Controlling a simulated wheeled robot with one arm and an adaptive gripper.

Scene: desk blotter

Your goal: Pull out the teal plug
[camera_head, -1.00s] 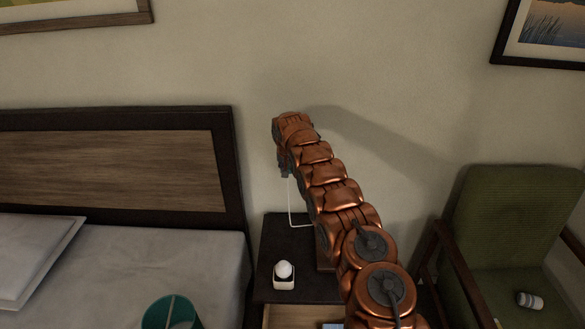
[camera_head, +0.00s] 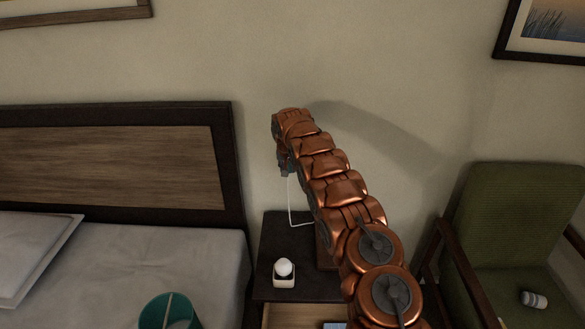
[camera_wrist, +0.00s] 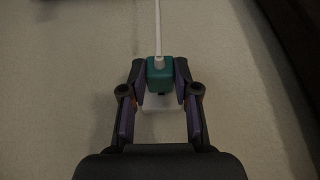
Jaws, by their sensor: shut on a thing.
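The teal plug (camera_wrist: 160,73) shows in the wrist view between the two fingers of my gripper (camera_wrist: 161,80), which is shut on its sides. A white cord (camera_wrist: 157,28) runs from the plug toward the top of that view. A white plate (camera_wrist: 160,104) shows just behind the plug against the wall; whether the plug is still seated in it cannot be told. In the head view my gripper (camera_head: 285,168) is near the wall above the nightstand, mostly hidden by my arm, and the plug is not clearly visible. The white cord (camera_head: 290,203) hangs below it.
The dark nightstand (camera_head: 266,262) has a small white device (camera_head: 284,272) on top and an open drawer (camera_head: 290,316). The bed (camera_head: 150,270) is to the left, with a teal container (camera_head: 152,314) in front. A green chair (camera_head: 510,220) stands right.

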